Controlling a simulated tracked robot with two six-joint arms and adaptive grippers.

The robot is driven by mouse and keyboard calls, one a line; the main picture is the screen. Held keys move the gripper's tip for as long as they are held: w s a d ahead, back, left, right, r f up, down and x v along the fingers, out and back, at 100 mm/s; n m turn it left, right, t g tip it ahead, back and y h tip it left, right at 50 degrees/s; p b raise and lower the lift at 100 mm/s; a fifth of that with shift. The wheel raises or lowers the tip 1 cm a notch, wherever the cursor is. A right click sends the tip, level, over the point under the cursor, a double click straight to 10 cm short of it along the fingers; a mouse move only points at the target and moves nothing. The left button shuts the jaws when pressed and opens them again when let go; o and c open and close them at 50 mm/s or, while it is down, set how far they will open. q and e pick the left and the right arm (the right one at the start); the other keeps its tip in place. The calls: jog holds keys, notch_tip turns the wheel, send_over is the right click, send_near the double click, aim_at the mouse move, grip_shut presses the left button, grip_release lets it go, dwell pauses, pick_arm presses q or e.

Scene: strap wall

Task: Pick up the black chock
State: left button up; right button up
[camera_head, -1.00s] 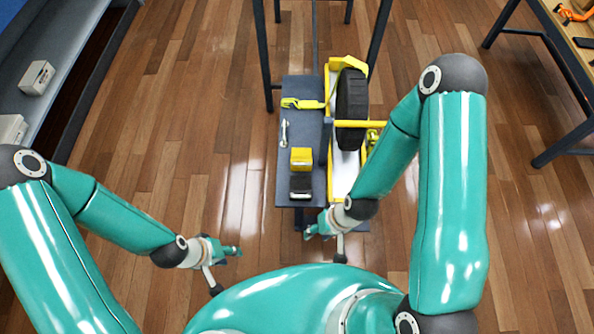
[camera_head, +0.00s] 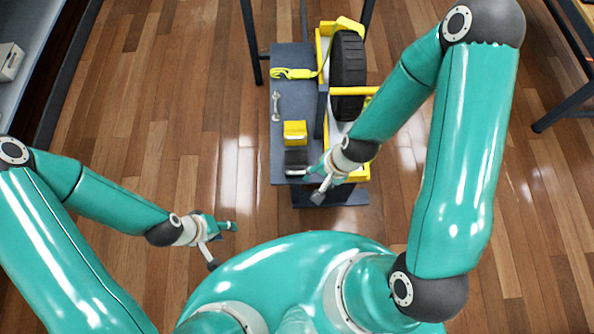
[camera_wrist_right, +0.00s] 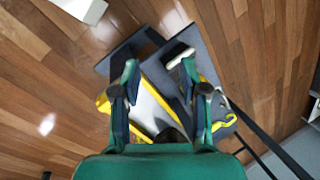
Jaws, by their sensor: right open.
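The black chock (camera_head: 296,161) sits at the near end of the narrow grey bench, in front of a yellow chock (camera_head: 294,132). My right gripper (camera_head: 311,177) is just right of and nearer to me than the black chock in the head view. I cannot tell whether they touch. In the right wrist view the right gripper (camera_wrist_right: 160,72) is open, its fingers apart above the bench area.
The grey bench (camera_head: 284,76) also carries a metal wrench-like piece (camera_head: 277,106) and a yellow strap (camera_head: 292,73). A black wheel (camera_head: 348,65) stands in a yellow frame to its right. Dark legs stand behind. The floor left of the bench is clear.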

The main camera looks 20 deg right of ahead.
jog(key=w+d+m+t+b, duration=0.25)
jog(key=w+m+b, duration=0.35)
jog(key=m, duration=0.4)
jog(key=m+b, duration=0.1)
jog(key=b, duration=0.8)
send_near(298, 173)
jog(key=shift+g, duration=0.35)
jog(key=x, duration=0.4)
jog(key=shift+w+d+f, duration=0.1)
jog(key=shift+w+f, duration=0.2)
jog(key=shift+w, duration=0.1)
jog(key=shift+w+a+f+b, duration=0.25)
jog(key=shift+f+b, duration=0.15)
jog(key=shift+f, duration=0.1)
jog(key=b+x, duration=0.3)
jog(key=x, duration=0.1)
jog(key=shift+f, duration=0.15)
jog(key=shift+w+a+f+b, duration=0.1)
jog(key=shift+a+f+b, duration=0.2)
jog(key=shift+f, duration=0.1)
pick_arm(q)
notch_tip(298, 173, down, 22)
jog(key=shift+r, duration=0.15)
pick_arm(e)
jog(key=shift+r, duration=0.1)
grip_shut()
